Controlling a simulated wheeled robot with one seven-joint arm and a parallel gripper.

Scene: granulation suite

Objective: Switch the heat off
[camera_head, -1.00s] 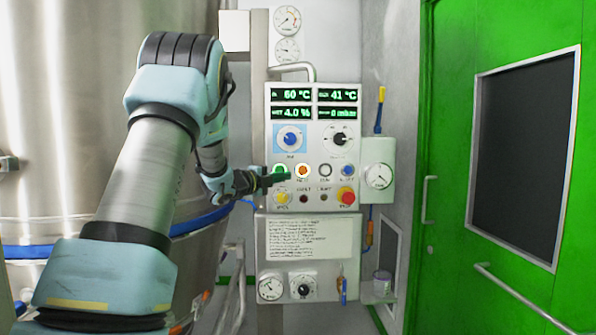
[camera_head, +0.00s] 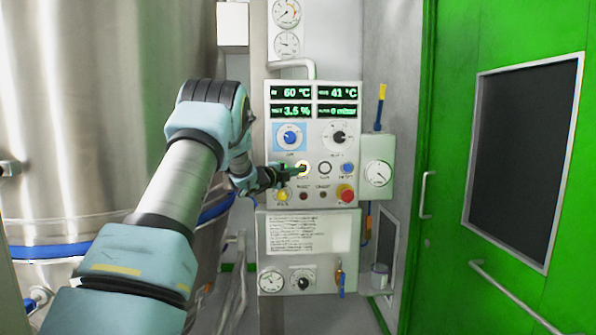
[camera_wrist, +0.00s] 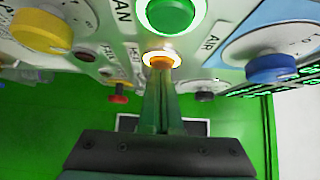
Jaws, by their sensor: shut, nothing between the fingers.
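The control panel (camera_head: 346,200) faces me with its displays, knobs and buttons. The orange heat button (camera_head: 302,167) has a lit ring and is partly covered by my gripper (camera_head: 298,171). In the wrist view the orange button (camera_wrist: 160,59) glows straight ahead, and the shut, empty fingertips (camera_wrist: 161,75) are at its face. I cannot tell whether they press it in. The green button (camera_wrist: 170,12), with a lit ring, is beside it in the wrist view; in the head view my gripper hides it.
A blue knob (camera_head: 290,137) and a black knob (camera_head: 339,137) sit above the button row. A yellow knob (camera_head: 282,195) and a red stop button (camera_head: 345,193) are below. A steel vessel (camera_head: 100,120) stands left, a green door (camera_head: 450,130) right.

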